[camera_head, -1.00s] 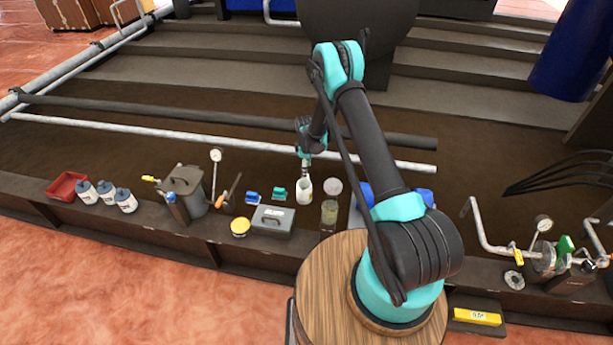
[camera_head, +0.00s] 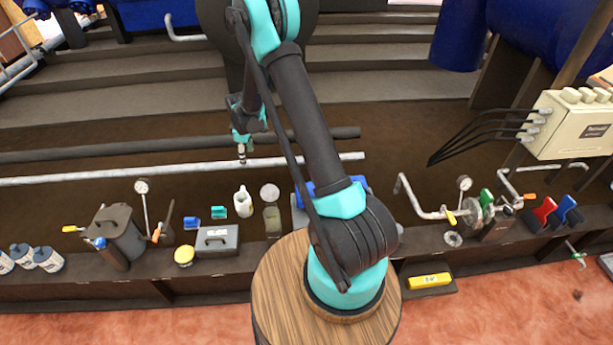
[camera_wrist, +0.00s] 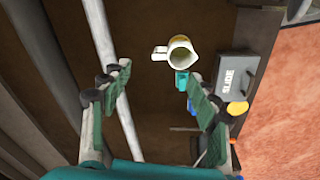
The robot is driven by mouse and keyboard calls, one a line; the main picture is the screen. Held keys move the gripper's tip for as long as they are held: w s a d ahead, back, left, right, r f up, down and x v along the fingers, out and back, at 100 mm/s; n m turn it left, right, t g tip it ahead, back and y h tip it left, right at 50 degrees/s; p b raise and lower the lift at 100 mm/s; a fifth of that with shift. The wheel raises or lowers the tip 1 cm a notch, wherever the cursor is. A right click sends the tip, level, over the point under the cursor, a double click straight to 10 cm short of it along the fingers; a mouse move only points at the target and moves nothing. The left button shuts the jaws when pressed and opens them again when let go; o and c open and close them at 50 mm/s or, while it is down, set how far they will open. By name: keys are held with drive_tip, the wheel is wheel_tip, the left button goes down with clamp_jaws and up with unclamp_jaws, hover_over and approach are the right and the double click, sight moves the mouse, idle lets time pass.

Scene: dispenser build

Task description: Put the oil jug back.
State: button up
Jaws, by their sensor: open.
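The oil jug (camera_head: 243,201) is a small cream-white jug standing upright on the dark ledge, apart from my gripper. In the wrist view I look down into the open mouth of the jug (camera_wrist: 181,53), with its handle to the left. My gripper (camera_head: 242,157) is above and behind the jug in the head view. In the wrist view my gripper (camera_wrist: 160,74) has its green-padded fingers spread wide with nothing between them; the jug lies past the fingertips.
A grey case (camera_head: 217,241), yellow tin (camera_head: 183,256), blue clip (camera_head: 191,224) and teal clip (camera_head: 218,212) stand left of the jug. A greenish jar (camera_head: 272,220) is close on its right. A pale pipe (camera_head: 190,172) runs behind.

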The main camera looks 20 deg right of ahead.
drive_tip(key=s+d+r+m+t, duration=0.2)
drive_tip(key=s+d+r+m, duration=0.55)
drive_tip(key=s+r, duration=0.8)
drive_tip(key=s+d+m, duration=0.2)
drive_tip(key=s+d, duration=0.1)
drive_tip(key=s, duration=0.6)
drive_tip(key=s+d+r+m+t, duration=0.1)
drive_tip(key=s+d+m, duration=0.2)
drive_tip(key=s, duration=0.7)
drive_tip(key=shift+s+d, duration=0.25)
drive_tip(key=shift+d, duration=0.4)
drive_tip(key=shift+r, duration=0.1)
